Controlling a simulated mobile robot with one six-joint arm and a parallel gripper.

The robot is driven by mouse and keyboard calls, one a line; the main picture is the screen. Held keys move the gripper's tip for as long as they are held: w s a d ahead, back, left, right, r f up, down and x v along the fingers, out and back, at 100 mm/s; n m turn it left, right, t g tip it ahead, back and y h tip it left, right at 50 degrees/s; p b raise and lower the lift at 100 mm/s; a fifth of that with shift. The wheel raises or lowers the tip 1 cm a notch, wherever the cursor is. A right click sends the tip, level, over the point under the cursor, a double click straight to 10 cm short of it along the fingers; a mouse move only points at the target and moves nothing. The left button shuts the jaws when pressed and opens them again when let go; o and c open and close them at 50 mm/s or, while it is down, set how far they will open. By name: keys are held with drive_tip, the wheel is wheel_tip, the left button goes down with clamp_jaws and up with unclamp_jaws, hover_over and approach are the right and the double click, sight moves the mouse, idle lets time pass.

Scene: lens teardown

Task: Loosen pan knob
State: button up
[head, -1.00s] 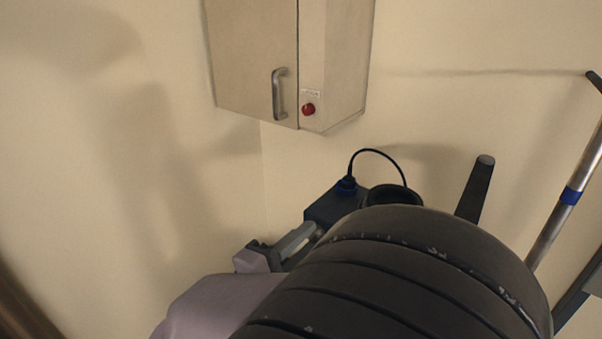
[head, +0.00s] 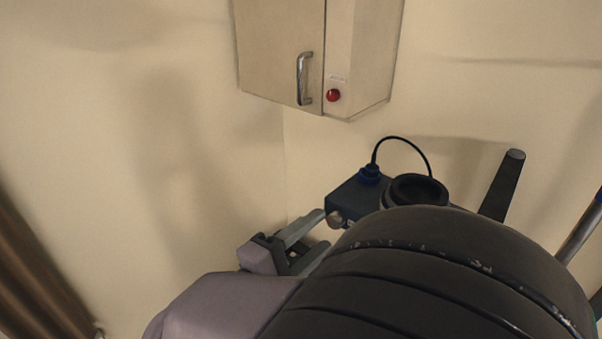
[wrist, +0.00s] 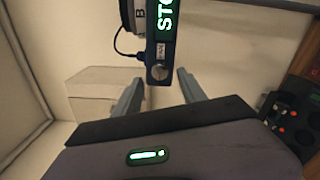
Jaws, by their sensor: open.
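The pan knob (head: 336,218) is a small round metallic knob on the end of a dark blue box (head: 352,196). In the wrist view the knob (wrist: 159,73) shows as a silver disc below a bright green lettered panel (wrist: 165,15). My gripper (head: 325,228) is open, with its fingertips close to the knob. In the wrist view its two grey fingers (wrist: 160,78) lie to the left and right of the knob, with a gap on each side. I cannot tell whether the tips reach past the knob's face. My dark arm hides the lower part of the device.
A black cable (head: 405,138) loops from the box behind a round black ring (head: 416,188). A black handle (head: 503,186) sticks up at right. A wall cabinet (head: 282,50) with a red button (head: 333,95) hangs above. A control panel (wrist: 291,115) stands right in the wrist view.

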drive_tip(key=v, duration=1.4)
drive_tip(key=shift+s+a, duration=0.2)
drive_tip(key=shift+s, duration=0.05)
